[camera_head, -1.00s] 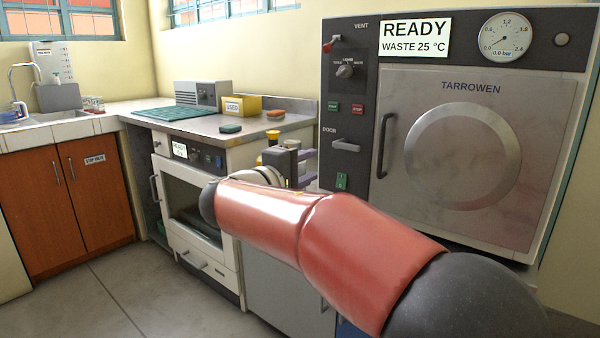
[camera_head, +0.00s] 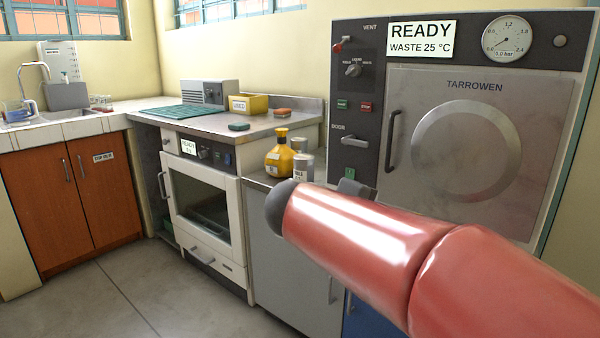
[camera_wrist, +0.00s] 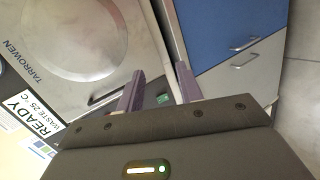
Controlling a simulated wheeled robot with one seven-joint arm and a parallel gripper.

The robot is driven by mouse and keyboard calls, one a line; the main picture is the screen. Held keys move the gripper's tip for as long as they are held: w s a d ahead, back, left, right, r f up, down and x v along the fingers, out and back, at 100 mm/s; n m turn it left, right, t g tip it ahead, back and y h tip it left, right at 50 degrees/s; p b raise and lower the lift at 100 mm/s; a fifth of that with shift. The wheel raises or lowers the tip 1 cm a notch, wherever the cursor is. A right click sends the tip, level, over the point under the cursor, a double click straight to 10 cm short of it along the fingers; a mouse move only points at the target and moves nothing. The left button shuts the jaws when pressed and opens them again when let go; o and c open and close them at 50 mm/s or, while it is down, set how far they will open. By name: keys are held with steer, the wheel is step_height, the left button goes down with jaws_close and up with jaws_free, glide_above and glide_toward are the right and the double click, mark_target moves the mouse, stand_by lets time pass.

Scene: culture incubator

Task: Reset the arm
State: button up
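My red arm (camera_head: 365,250) reaches from the lower right across the front of the steriliser in the head view. My gripper is hidden behind the arm there, apart from perhaps a small dark piece above the red link. In the wrist view my gripper (camera_wrist: 158,80) has its two purple-grey fingers apart, with nothing held between them. The TARROWEN steriliser (camera_head: 475,140) has its door shut and a READY, WASTE 25 °C sign. It also shows rotated at the left of the wrist view (camera_wrist: 55,50).
An amber bottle (camera_head: 279,158) and grey cans (camera_head: 303,168) stand on the lower counter beside the steriliser. A white oven-like incubator (camera_head: 205,205) is shut. A yellow box (camera_head: 248,104) sits on the worktop. Blue cabinet fronts (camera_wrist: 235,70) show in the wrist view. The floor at left is clear.

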steer(key=s+d+f+m+g+y, duration=0.2)
steer(key=s+d+f, duration=0.15)
steer(key=s, duration=0.25)
steer(key=s+d+f+m+g+y, duration=0.1)
steer(key=s+d+f+m+y, duration=0.1)
steer(key=s+f, duration=0.4)
steer(key=s+a+f+m+y, duration=0.2)
steer(key=s+f+y, duration=0.3)
steer(key=s, duration=0.5)
steer(key=shift+s+a+f+m+y, duration=0.35)
steer(key=shift+f+m, duration=0.2)
steer(key=shift+m, duration=0.35)
steer(key=shift+w, duration=0.1)
